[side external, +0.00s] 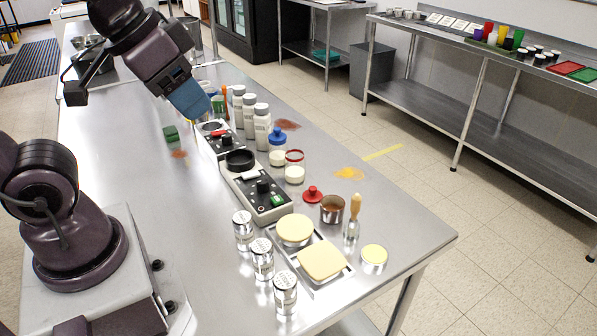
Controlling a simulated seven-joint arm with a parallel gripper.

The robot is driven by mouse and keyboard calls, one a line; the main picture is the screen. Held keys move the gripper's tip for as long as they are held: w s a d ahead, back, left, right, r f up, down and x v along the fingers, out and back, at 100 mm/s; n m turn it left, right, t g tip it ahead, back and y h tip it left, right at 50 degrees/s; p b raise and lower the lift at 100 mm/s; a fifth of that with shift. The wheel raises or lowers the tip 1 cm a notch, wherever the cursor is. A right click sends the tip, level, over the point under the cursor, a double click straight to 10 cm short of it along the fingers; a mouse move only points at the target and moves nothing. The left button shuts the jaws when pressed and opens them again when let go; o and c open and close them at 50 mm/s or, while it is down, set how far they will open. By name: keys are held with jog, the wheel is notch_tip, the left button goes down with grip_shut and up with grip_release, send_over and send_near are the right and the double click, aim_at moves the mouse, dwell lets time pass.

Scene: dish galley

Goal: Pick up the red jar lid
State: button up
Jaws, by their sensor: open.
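A small red lid with a knob (312,194) lies on the steel table, left of a copper-coloured cup (332,209). It is the likely red jar lid. A glass jar with a red rim (294,167) and pale contents stands farther back. My gripper (198,113) has blue fingers and hangs over the far part of the table, well up and left of the red lid. It is open and does not touch the lid. The gap between its fingers is hard to see from this side.
Two control boxes (258,190) stand left of the lid. White bottles (262,126) and a blue-capped jar (277,140) stand behind it. The table's left side is mostly clear.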

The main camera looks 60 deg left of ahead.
dwell(0.4)
jog(key=o, duration=0.5)
